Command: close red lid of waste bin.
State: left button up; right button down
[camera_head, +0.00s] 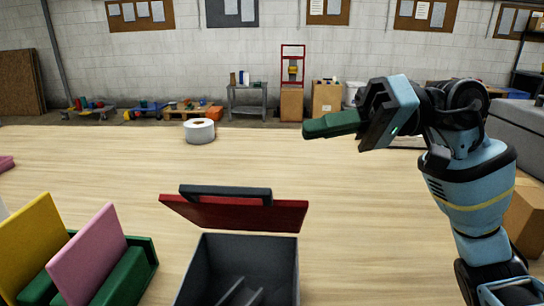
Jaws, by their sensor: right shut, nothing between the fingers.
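The waste bin (262,247) is dark grey and stands at the bottom middle of the head view, with its mouth uncovered. Its red lid (235,215) is raised at the far side of the mouth, with a dark bar (225,191) along its top edge. The bin's lower part is cut off by the picture edge. My right gripper (308,128) is shut and empty, its dark green fingers pointing left. It is above and to the right of the lid in the picture, apart from it. My left gripper is not in view.
Left of the bin stand a green holder (148,262) with a pink panel (88,255) and a yellow panel (30,245). A white roll (199,131) stands farther back. The pale wooden surface (120,170) is mostly clear between the roll and the bin.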

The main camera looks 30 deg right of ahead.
jog(key=p, duration=0.3)
send_over(247, 206)
jog(key=w+d, duration=0.2)
jog(key=d, duration=0.1)
jog(key=f, duration=0.1)
jog(key=shift+s+a+f, duration=0.3)
jog(key=shift+a+f, duration=0.25)
jog(key=shift+a, duration=0.05)
jog(key=shift+s+a+f, duration=0.25)
jog(key=shift+a+f, duration=0.25)
jog(key=shift+a, duration=0.1)
jog(key=shift+s+a+f, duration=0.3)
jog(key=shift+s+f, duration=0.15)
jog(key=shift+f, duration=0.1)
